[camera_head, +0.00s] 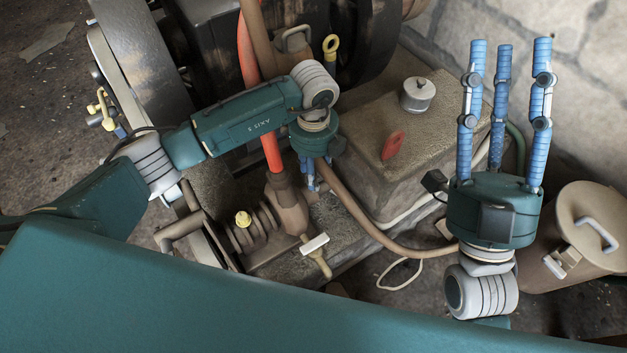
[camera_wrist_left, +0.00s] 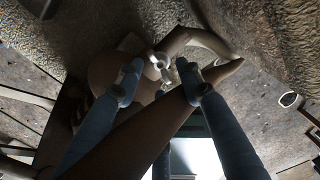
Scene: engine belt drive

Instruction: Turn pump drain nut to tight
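In the left wrist view a small pale metal nut-like fitting (camera_wrist_left: 160,62), likely the pump drain nut, sits on a brownish pump body just beyond my fingertips. My left gripper (camera_wrist_left: 160,78) has its blue fingers apart, one on each side of the fitting, with visible gaps. In the head view my left gripper (camera_head: 311,178) points down beside the brown pump (camera_head: 288,205), and its fingertips are largely hidden. I cannot make out the nut there. My right gripper (camera_head: 508,48) is open and empty, its three blue fingers pointing up, away from the pump.
A brown hose (camera_head: 375,228) curves past the left gripper, and a red-orange pipe (camera_head: 270,150) rises beside it. A stone-like block (camera_head: 440,120) carries a red handle (camera_head: 393,145). A lidded can (camera_head: 590,220) stands at right.

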